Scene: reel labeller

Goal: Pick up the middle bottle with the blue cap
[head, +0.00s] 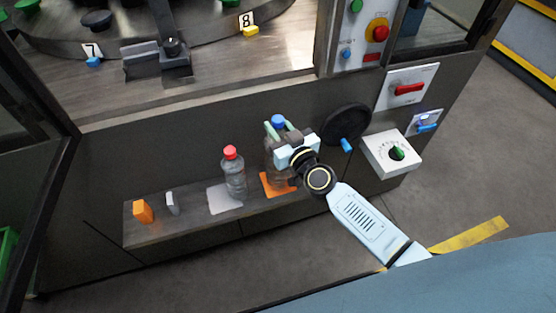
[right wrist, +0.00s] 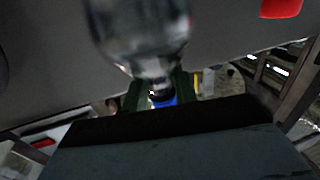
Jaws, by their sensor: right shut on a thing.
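The clear bottle with the blue cap (head: 278,120) is at the right part of the shelf, over an orange mat (head: 268,187). My right gripper (head: 281,131) is shut on it high up, just below the cap, and its hand hides much of the bottle. I cannot tell whether the bottle's base touches the mat. In the right wrist view the bottle (right wrist: 140,30) appears upside down and blurred, with its blue cap (right wrist: 163,98) between the green fingers of the right gripper (right wrist: 160,90). My left gripper is not in view.
A red-capped bottle (head: 234,175) stands on a white mat (head: 222,203) to the left. An orange block (head: 142,211) and a small grey block (head: 172,203) are farther left on the shelf (head: 190,220). A black handwheel (head: 346,122) and a white knob box (head: 391,154) stick out at right.

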